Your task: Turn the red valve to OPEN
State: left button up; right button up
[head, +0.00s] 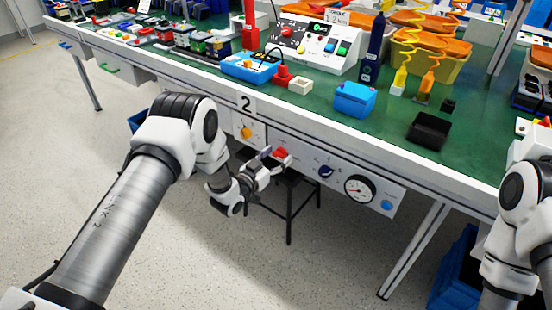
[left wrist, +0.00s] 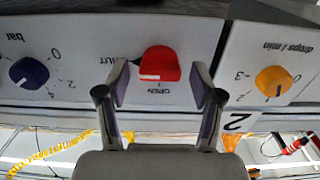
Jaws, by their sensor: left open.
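The red valve (head: 281,153) is a knob on the white panel along the table's front edge. In the left wrist view, which is upside down, the red valve (left wrist: 161,64) shows between an OPEN label and a partly hidden second label. A short white mark lies on the knob; I cannot tell exactly which label it points to. My left gripper (head: 273,160) is open just in front of the valve. In the wrist view, the fingers of my left gripper (left wrist: 160,84) stand on either side of the valve, with gaps on both sides. My right gripper is out of view.
A dark stool (head: 290,195) stands under the table. Bins and devices crowd the green tabletop (head: 385,112).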

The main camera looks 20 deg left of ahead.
pick_arm(q)
jog(key=c, duration=1.2)
jog(key=shift+o, duration=0.2)
jog(key=shift+n, duration=0.3)
jog(key=n, duration=0.8)
jog(key=shift+a+n, duration=0.1)
jog(key=shift+n, duration=0.2)
jog(key=n, duration=0.4)
jog(key=shift+w+f+n, duration=0.1)
jog(key=shift+n, duration=2.2)
